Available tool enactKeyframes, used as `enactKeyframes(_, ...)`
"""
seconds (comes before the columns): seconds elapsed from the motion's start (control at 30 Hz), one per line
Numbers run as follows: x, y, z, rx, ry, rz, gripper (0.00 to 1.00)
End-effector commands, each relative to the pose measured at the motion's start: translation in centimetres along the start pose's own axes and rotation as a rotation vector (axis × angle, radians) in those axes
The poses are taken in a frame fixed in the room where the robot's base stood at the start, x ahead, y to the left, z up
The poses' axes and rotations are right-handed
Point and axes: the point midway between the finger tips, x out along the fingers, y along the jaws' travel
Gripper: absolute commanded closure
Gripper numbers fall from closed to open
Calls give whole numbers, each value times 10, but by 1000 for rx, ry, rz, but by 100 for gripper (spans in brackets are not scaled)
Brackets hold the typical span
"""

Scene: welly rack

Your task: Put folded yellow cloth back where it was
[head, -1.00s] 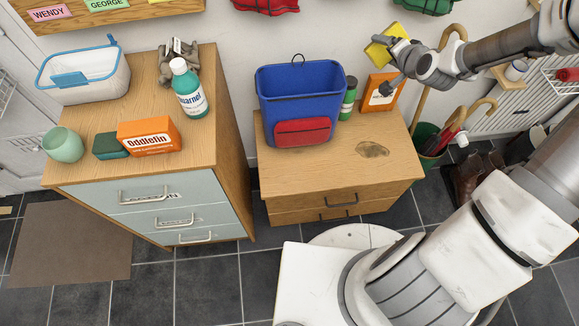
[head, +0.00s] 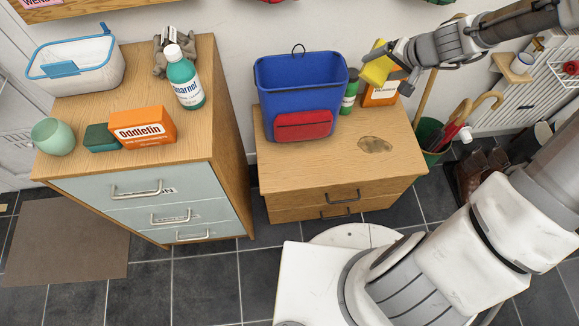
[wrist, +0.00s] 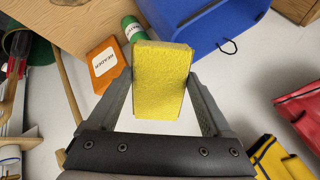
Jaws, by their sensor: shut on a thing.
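The folded yellow cloth (head: 378,68) is a small thick yellow block. In the wrist view the cloth (wrist: 162,82) sits between the two fingers of my gripper (wrist: 163,100), which is shut on it. My gripper (head: 392,68) holds it in the air in front of the orange box (head: 382,92) and the green bottle (head: 349,92) at the back of the low wooden cabinet (head: 310,165). The cloth hides part of the orange box in the head view.
A blue bag (head: 299,95) with a red pocket stands on the low cabinet. A dark stain (head: 375,145) marks its bare front right. Umbrellas stand in a green bin (head: 432,140) to the right. The taller cabinet (head: 190,130) holds a white basket (head: 75,72), bottle and boxes.

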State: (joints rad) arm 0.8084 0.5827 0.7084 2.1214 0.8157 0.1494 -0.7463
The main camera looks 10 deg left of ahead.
Motion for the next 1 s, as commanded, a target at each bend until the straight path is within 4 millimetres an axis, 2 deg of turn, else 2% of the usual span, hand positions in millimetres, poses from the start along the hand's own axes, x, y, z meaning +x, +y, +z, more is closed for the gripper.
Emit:
enactKeyframes(0.43, 0, -4, 20, -90, -109, 47, 61)
enactKeyframes(0.67, 5, -8, 38, -146, -178, 80, 61)
enactKeyframes(0.87, 16, -16, 63, -208, -249, 119, 61)
enactKeyframes(1.0, 31, -25, 88, -258, -302, 153, 61)
